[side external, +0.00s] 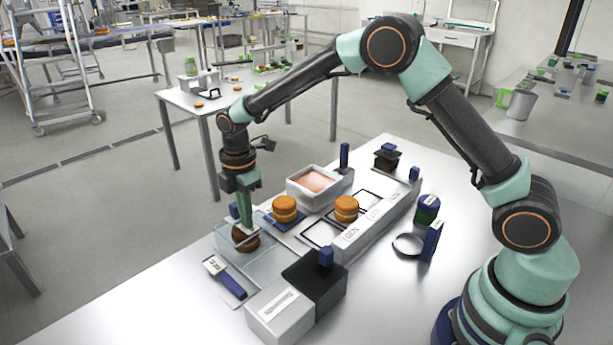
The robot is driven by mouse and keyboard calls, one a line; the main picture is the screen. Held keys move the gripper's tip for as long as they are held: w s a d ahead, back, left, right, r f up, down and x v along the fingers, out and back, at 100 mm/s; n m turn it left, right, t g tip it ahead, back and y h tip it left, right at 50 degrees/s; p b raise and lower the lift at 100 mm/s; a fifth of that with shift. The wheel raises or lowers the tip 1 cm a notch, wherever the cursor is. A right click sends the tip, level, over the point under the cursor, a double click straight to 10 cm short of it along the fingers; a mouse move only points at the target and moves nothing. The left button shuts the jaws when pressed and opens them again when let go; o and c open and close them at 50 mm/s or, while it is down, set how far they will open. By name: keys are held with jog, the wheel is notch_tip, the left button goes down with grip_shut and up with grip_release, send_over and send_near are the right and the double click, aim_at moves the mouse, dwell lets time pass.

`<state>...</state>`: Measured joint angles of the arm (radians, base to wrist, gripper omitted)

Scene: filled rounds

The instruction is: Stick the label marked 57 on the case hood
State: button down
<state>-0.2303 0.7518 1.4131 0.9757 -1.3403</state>
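My gripper (243,224) points straight down at the left of the table, its green fingers close over a dark brown round (249,243). A small pale patch shows at the fingertips; I cannot tell whether it is held. A clear, see-through case (232,262) surrounds the round's place, probably the case hood. A blue holder (230,284) with a white marked piece (214,265) lies in front of it. A white box (281,312) bears a pale strip on top. No mark can be read as 57, so I cannot tell which label it is.
Orange-brown filled rounds (285,209) and (346,208) stand near a long white rack (372,227) with black frames. A white tub (314,184) stands behind. The front right table is clear.

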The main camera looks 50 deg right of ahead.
notch_tip(320, 180, up, 8)
dwell(1.3)
jog(key=s+d+r+m+t, duration=0.3)
jog(key=s+d+r+m, duration=0.4)
jog(key=s+r+m, duration=0.25)
jog(key=s+d+m+t, duration=0.2)
jog(key=s+d+m, duration=0.2)
jog(key=s+m, duration=0.4)
jog(key=shift+s+d+t, duration=0.2)
jog(key=shift+s+t, duration=0.1)
jog(key=shift+s, duration=0.9)
